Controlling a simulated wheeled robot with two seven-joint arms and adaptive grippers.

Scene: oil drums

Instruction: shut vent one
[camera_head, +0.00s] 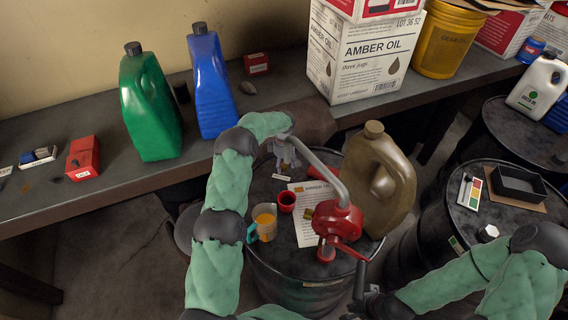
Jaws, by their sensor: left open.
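A dark oil drum (262,200) stands in the middle with a red hand-crank pump (338,218) on its top. My left gripper (287,160) hangs over the far part of this drum top, open, with its fingers near small items there; I cannot tell whether it touches any. I cannot make out for certain which small fitting is vent one. My right arm comes in from the lower right; its dark gripper (376,302) is near the bottom edge, right of the crank handle, and its fingers are not clear.
On the drum top are a brown jug (380,180), a red cup (287,201), a measuring cup (264,222) and a printed sheet (304,230). The bench behind holds a green jug (150,110), blue jug (212,90) and Amber Oil box (362,60). Another drum (480,222) stands right.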

